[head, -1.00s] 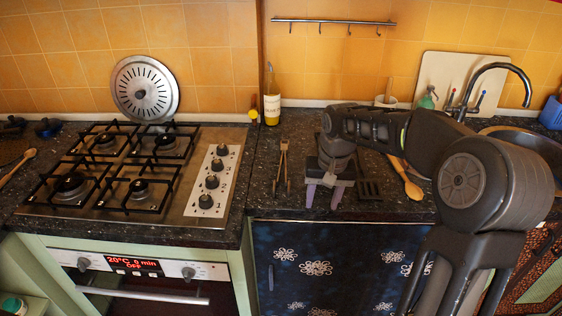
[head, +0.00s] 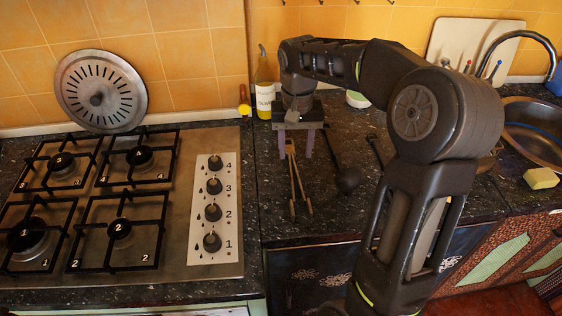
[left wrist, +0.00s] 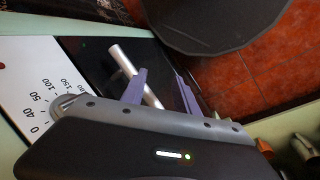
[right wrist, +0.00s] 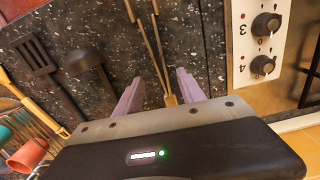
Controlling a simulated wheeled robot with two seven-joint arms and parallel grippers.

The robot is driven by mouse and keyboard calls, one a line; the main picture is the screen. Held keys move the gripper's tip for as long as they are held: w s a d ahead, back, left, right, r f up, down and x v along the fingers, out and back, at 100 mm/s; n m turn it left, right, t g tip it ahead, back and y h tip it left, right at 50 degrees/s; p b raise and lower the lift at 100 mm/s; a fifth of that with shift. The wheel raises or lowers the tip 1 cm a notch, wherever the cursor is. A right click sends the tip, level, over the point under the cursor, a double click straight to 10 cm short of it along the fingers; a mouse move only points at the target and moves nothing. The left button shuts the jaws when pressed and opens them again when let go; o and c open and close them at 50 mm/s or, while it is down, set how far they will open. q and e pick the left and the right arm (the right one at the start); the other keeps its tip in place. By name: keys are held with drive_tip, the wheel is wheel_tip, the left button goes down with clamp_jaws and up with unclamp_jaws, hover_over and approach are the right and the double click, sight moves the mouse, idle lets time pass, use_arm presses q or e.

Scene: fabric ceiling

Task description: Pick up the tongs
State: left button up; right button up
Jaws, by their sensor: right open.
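The tongs (head: 295,182) lie on the dark speckled counter, right of the stove, with their two arms spread toward the front edge. My right gripper (head: 295,152) is open above the hinge end of the tongs, pointing down. In the right wrist view the tongs (right wrist: 154,45) run between the two purple fingers of the right gripper (right wrist: 160,80), their hinge end near the palm; whether a finger touches them I cannot tell. My left gripper (left wrist: 160,88) is outside the head view. In its wrist view its fingers are apart, near the oven's silver handle (left wrist: 132,70).
A black ladle (head: 345,175) lies just right of the tongs, and a slotted turner (right wrist: 38,62) lies beyond it. The gas stove (head: 120,215) is to the left. A bottle (head: 264,92) stands behind. The sink (head: 535,130) is at the right.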

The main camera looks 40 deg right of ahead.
sight(295, 180)
drive_tip(key=shift+s+f, duration=0.2)
drive_tip(key=shift+f, duration=1.05)
drive_tip(key=shift+f+p, duration=0.4)
wheel_tip(295, 180, down, 4)
drive_tip(key=shift+a+r+p, duration=0.1)
drive_tip(key=shift+r+p, duration=0.15)
drive_tip(key=shift+p, duration=0.3)
drive_tip(key=shift+f, duration=0.45)
drive_tip(key=shift+c, duration=0.5)
clamp_jaws()
